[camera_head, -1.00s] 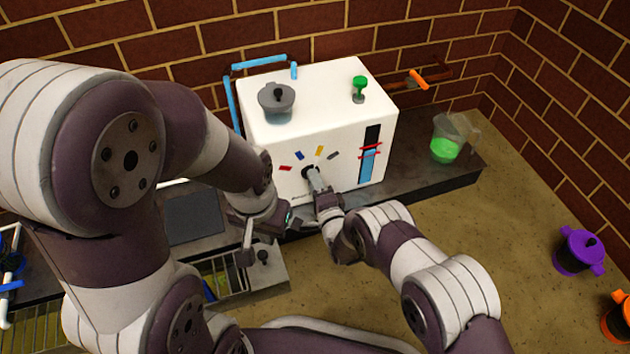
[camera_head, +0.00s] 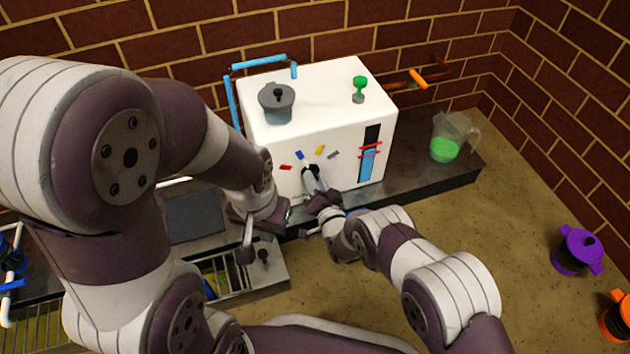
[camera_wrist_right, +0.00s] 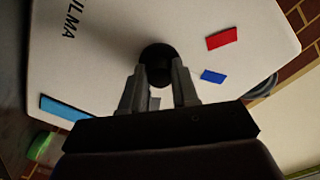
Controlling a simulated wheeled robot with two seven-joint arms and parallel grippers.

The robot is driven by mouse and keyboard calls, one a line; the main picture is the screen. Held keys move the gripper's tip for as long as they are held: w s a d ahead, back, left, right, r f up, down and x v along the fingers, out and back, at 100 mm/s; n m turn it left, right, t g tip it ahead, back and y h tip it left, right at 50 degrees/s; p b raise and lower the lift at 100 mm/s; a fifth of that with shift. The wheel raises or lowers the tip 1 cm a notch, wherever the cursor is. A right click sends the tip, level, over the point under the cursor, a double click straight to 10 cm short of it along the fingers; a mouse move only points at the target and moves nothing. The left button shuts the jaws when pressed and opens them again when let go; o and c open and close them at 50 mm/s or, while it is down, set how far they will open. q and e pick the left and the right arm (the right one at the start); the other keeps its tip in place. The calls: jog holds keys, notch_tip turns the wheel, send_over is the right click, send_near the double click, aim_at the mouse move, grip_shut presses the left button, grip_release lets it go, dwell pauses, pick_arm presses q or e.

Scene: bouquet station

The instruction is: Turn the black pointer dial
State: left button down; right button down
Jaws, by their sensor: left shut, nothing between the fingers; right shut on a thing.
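The black pointer dial (camera_head: 311,172) is on the front face of the white machine (camera_head: 315,105), below an arc of red, blue, yellow and grey marks. In the right wrist view the dial (camera_wrist_right: 157,62) is a dark round knob between my right fingertips. My right gripper (camera_head: 314,182) is shut on it; it also shows in the right wrist view (camera_wrist_right: 160,85). The dial's pointer direction is hidden by the fingers. My left gripper (camera_head: 246,250) is shut and empty, to the left of and below the machine's front, apart from the dial.
A jug with green liquid (camera_head: 446,148) stands on the dark counter to the right. An open drawer (camera_head: 240,276) is below my left gripper.

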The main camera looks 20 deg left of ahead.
jog(key=shift+n, duration=0.3)
dwell(0.4)
jog(key=c, duration=0.8)
grip_release()
jog(key=shift+c, duration=0.2)
jog(key=p+v, duration=0.7)
jog(key=v, duration=0.5)
jog(key=shift+s+d, duration=0.2)
jog(key=shift+s, duration=0.05)
